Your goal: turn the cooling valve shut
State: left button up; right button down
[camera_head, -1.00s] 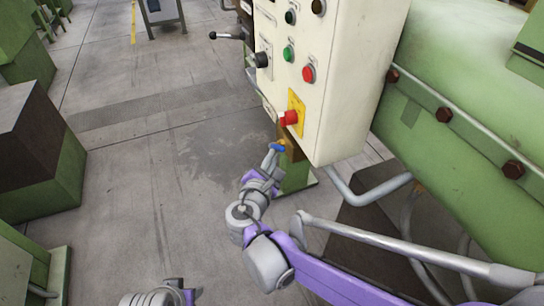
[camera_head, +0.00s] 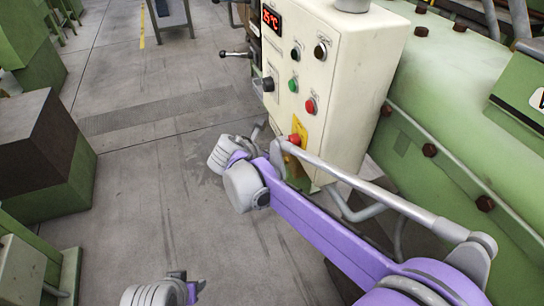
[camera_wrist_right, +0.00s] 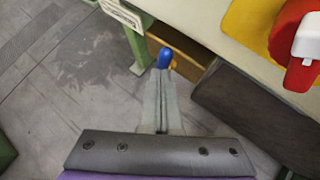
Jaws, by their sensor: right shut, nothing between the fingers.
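The cooling valve shows in the right wrist view as a small blue handle (camera_wrist_right: 164,57) with a bit of brass-yellow body (camera_wrist_right: 172,65) beside it, below the cream panel's edge. My right gripper (camera_wrist_right: 160,80) is shut and empty, its fingertips at the near side of the blue handle. I cannot tell whether they touch it. In the head view my right arm hides the valve and most of the gripper. My left arm's end shows at the bottom of the head view; its gripper (camera_head: 182,283) is partly visible, its fingers unclear.
The cream control box (camera_head: 345,75) carries a red temperature display (camera_head: 271,21), several knobs and buttons, and a red emergency stop (camera_head: 295,140) on yellow, close to my right arm. A green machine (camera_head: 455,110) stands right. Green-and-dark blocks (camera_head: 45,160) stand left. Floor between is free.

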jog(key=shift+w, duration=0.3)
jog(key=shift+a+r, duration=0.1)
jog(key=shift+r, duration=0.1)
dwell(0.4)
jog(key=shift+r+p, duration=0.65)
jog(key=shift+r, duration=0.05)
jog(key=shift+s, duration=0.1)
